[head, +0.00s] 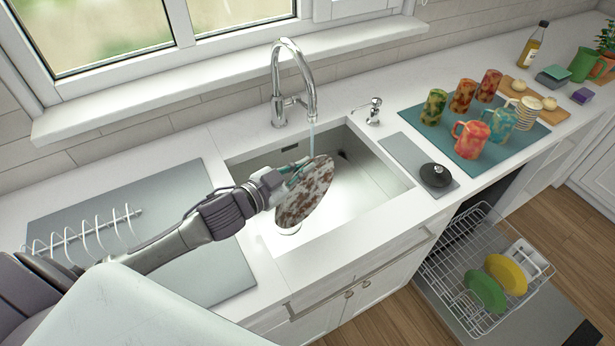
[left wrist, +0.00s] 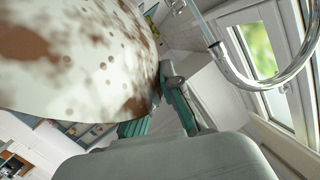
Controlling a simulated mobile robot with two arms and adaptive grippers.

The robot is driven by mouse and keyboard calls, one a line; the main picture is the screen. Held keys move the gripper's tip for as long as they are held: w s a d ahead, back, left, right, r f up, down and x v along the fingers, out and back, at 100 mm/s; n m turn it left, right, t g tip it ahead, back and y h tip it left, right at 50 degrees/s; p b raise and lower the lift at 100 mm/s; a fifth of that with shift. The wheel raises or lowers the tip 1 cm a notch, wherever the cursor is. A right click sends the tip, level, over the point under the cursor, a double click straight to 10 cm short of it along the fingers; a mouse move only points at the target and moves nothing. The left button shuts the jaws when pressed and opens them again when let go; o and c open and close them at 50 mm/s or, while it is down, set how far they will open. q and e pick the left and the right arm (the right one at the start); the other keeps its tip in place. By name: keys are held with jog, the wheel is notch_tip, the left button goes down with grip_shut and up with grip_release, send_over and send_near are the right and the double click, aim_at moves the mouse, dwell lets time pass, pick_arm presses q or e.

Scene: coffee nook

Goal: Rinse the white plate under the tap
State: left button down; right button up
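The white plate (head: 306,192) has large brown stains and is steeply tilted over the sink (head: 355,190). My left gripper (head: 285,180) is shut on its edge at the left side. In the left wrist view the stained plate (left wrist: 75,55) fills the upper left, its edge at the fingers of the left gripper (left wrist: 162,112). The chrome tap (head: 311,85) arches above, and a thin stream of water (head: 311,138) runs from it down to the plate's upper edge. The tap also shows in the left wrist view (left wrist: 240,75). My right gripper is not in view.
A grey mat with a white coil rack (head: 85,232) lies left of the sink. A soap dispenser (head: 374,110), a mat with a black round object (head: 436,175) and several mugs (head: 470,138) stand right. An open dishwasher rack (head: 470,255) holds green and yellow plates below.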

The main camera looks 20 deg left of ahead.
pick_arm(q)
jog(key=w+a+f+b, duration=0.1)
jog(key=w+a, duration=0.4)
dwell(0.5)
jog(key=shift+a+f, duration=0.1)
jog(key=shift+w, duration=0.1)
dwell(0.4)
jog(key=shift+w+d, duration=0.35)
jog(key=shift+d, duration=0.1)
jog(key=shift+s, duration=0.1)
jog(key=shift+s+a, duration=0.4)
jog(key=shift+a, duration=0.05)
